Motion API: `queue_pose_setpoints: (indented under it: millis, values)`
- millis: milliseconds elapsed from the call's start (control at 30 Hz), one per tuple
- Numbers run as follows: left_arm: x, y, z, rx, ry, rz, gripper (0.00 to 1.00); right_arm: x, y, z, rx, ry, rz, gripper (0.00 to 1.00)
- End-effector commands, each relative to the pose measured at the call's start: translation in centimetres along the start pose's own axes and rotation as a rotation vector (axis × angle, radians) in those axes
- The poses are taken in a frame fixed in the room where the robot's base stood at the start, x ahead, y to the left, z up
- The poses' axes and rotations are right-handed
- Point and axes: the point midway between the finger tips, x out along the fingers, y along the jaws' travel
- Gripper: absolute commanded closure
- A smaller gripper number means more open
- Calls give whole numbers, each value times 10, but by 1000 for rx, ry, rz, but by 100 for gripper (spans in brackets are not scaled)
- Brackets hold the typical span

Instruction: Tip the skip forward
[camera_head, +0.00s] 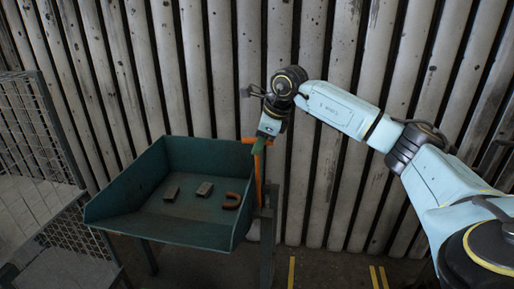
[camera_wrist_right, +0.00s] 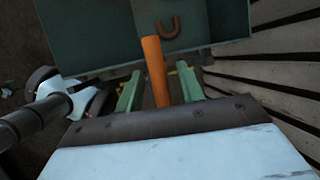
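The skip (camera_head: 180,232) is a dark green open tray on a stand, level, left of centre in the head view. Its wall also shows at the top of the wrist view (camera_wrist_right: 90,40). An orange lever (camera_head: 258,175) stands upright at its right side. My right gripper (camera_head: 259,146) is at the top of this lever. In the right wrist view the orange lever (camera_wrist_right: 155,65) lies between the two green fingers (camera_wrist_right: 158,88), with a gap on each side, so the gripper looks open around it. Whether a finger touches it is hard to tell. My left gripper is not in view.
A wire-mesh cage (camera_head: 35,130) stands at the left. A ribbed wall (camera_head: 225,70) is close behind. Floor with yellow lines (camera_head: 375,277) is clear at the right.

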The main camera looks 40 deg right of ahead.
Motion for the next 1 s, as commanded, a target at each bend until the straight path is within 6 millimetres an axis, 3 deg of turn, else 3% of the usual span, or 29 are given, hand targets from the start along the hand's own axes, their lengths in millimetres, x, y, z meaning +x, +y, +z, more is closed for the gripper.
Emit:
queue_pose_setpoints:
  millis: [200,500,800,1000]
  values:
    - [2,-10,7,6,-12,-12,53,19,0,0,0,1,1,62]
    - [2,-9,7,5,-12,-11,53,20,0,0,0,1,0,62]
    - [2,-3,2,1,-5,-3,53,20,0,0,0,1,0,100]
    - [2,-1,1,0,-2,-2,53,20,0,0,0,1,0,100]
